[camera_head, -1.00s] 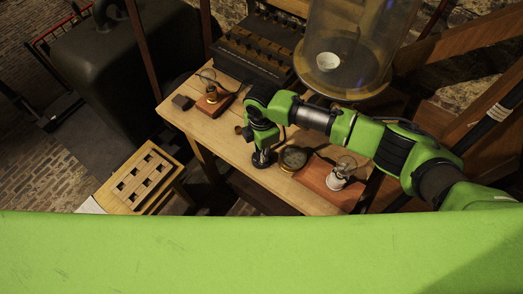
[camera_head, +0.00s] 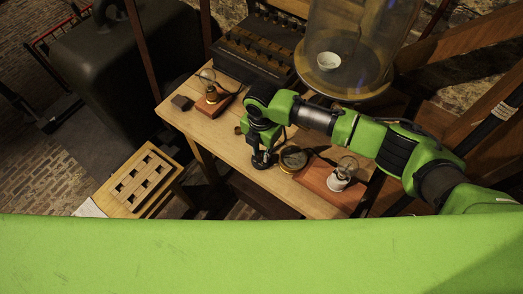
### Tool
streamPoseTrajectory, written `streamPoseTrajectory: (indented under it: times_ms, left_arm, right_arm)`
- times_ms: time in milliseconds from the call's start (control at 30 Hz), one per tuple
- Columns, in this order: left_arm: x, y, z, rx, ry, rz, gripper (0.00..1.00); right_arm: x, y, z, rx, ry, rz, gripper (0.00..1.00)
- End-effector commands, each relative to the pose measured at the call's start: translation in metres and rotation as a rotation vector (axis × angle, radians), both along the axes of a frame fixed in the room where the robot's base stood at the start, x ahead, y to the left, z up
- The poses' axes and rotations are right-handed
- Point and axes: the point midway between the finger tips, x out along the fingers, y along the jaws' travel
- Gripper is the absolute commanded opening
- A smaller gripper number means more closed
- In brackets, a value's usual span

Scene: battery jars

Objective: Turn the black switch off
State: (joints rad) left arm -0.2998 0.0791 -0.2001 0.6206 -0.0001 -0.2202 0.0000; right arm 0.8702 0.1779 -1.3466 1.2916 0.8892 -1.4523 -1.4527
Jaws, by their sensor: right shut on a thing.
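My right gripper (camera_head: 262,158) points down at the front edge of the wooden table. It is shut on the black switch, a small dark round piece at its fingertips; the fingers and my wrist hide most of it, so I cannot tell its lever position. Just right of the gripper is a round brass-rimmed gauge (camera_head: 293,158). Further right, a glass bulb in a white holder (camera_head: 338,180) stands on a reddish wooden board (camera_head: 316,178). My left gripper is out of view.
A second bulb on a small wooden base (camera_head: 212,103) and a small dark block (camera_head: 182,103) stand on the table's left.

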Motion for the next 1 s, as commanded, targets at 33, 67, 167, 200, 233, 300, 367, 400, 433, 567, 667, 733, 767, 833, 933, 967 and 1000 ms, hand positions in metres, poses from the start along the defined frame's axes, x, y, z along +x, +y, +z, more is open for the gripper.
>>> streamPoseTrajectory:
  times_ms: [33, 67, 167, 200, 233, 300, 367, 400, 433, 567, 667, 733, 767, 833, 933, 967, 1000]
  left_arm:
    - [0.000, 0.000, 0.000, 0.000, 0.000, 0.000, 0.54]
    - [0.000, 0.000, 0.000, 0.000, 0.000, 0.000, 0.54]
    - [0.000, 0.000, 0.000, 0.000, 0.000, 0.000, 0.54]
    - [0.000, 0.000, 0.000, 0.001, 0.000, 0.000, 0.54]
    - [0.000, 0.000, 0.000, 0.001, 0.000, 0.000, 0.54]
    - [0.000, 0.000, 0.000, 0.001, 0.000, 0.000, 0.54]
    - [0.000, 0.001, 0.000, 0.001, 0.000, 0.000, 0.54]
    - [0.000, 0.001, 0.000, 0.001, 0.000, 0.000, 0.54]
    - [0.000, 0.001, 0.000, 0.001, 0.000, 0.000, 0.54]
    - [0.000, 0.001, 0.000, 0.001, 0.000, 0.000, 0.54]
    - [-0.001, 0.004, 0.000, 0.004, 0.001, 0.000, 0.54]
    - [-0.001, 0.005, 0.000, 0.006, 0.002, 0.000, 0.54]
    - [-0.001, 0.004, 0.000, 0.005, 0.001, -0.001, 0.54]
    - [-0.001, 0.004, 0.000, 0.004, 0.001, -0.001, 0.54]
    - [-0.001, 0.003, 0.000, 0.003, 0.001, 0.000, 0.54]
    - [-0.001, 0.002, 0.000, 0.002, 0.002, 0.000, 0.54]
    - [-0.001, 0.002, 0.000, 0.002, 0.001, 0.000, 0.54]
  right_arm:
    - [0.000, 0.001, 0.001, 0.003, -0.001, 0.003, 0.00]
    - [0.000, 0.001, 0.001, 0.003, -0.001, 0.004, 0.00]
    - [0.000, 0.001, 0.001, 0.002, -0.002, 0.003, 0.00]
    - [0.000, 0.001, 0.001, 0.002, -0.002, 0.003, 0.00]
    - [0.000, 0.001, 0.001, 0.002, -0.002, 0.003, 0.00]
    - [0.000, 0.001, 0.001, 0.002, -0.002, 0.003, 0.25]
    - [0.000, 0.001, 0.001, 0.002, -0.002, 0.003, 0.37]
    - [0.000, 0.001, 0.001, 0.002, -0.002, 0.002, 0.37]
    - [0.000, 0.001, 0.001, 0.002, -0.001, 0.002, 0.37]
    - [0.000, 0.001, 0.001, 0.001, -0.001, 0.001, 0.37]
    - [0.000, 0.000, 0.001, 0.000, -0.001, 0.001, 0.37]
    - [0.000, 0.000, 0.003, 0.001, -0.002, 0.001, 0.37]
    - [0.000, 0.001, 0.005, 0.001, -0.002, 0.001, 0.37]
    - [0.001, 0.001, 0.012, 0.003, -0.003, 0.001, 0.37]
    - [0.001, 0.001, 0.030, 0.003, -0.005, 0.001, 0.37]
    - [0.001, 0.001, 0.036, 0.004, -0.005, 0.002, 0.37]
    - [0.001, 0.001, 0.045, 0.002, -0.005, 0.003, 0.37]
